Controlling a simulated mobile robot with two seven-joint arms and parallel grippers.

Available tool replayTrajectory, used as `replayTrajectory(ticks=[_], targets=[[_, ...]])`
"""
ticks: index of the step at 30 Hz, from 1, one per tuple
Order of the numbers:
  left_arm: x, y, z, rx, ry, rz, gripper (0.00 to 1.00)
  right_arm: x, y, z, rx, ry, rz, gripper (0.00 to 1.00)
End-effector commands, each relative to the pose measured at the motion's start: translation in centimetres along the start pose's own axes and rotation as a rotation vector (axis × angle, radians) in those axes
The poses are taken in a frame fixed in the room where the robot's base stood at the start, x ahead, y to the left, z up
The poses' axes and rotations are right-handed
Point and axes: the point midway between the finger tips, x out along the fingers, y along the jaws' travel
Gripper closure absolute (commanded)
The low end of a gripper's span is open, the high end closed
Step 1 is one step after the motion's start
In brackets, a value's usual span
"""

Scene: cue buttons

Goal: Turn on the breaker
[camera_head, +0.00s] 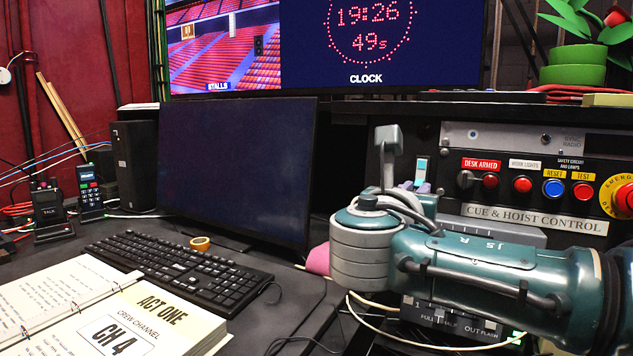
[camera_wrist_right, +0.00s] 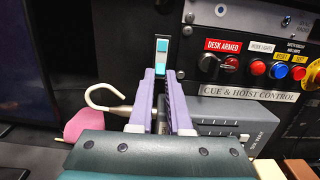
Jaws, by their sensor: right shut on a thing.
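A small switch with a white and cyan face (camera_head: 421,170), which looks like the breaker, is on the dark panel left of the red-labelled controls. It also shows in the wrist view (camera_wrist_right: 162,57), straight ahead of the fingers. My right gripper (camera_wrist_right: 162,76) has its purple fingers on either side of the switch's lower end. The fingers are close together with a narrow gap, shut on what appears to be the breaker; the contact itself is partly hidden. In the head view the right gripper (camera_head: 424,187) is mostly hidden behind its own wrist. My left gripper is not in view.
The cue and hoist control panel (camera_head: 535,222), with knobs and buttons, is to the right. A pink object (camera_wrist_right: 84,124) and a white hook (camera_wrist_right: 105,95) are close left of the fingers. A monitor (camera_head: 235,170), keyboard (camera_head: 180,270) and open binder (camera_head: 60,300) occupy the desk.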

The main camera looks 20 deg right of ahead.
Motion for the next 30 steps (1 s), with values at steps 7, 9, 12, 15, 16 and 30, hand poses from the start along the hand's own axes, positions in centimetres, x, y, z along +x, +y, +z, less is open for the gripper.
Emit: replayTrajectory(ticks=[7,9,12,15,16,30], targets=[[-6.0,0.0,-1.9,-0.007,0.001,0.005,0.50,-0.2,0.0,2.0,-0.001,0.147,-0.002,1.00],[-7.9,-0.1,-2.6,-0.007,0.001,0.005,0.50,-0.2,-0.1,2.5,0.000,0.205,-0.002,1.00],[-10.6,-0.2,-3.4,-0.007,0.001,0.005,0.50,-0.2,-0.1,3.0,0.000,0.297,-0.003,1.00],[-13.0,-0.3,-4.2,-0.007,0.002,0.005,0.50,-0.1,-0.1,3.4,0.001,0.391,-0.004,1.00],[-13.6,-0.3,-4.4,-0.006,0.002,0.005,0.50,-0.1,0.0,3.4,0.001,0.420,-0.002,1.00],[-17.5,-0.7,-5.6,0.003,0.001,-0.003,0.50,0.8,0.1,4.0,0.005,0.807,0.000,1.00]])
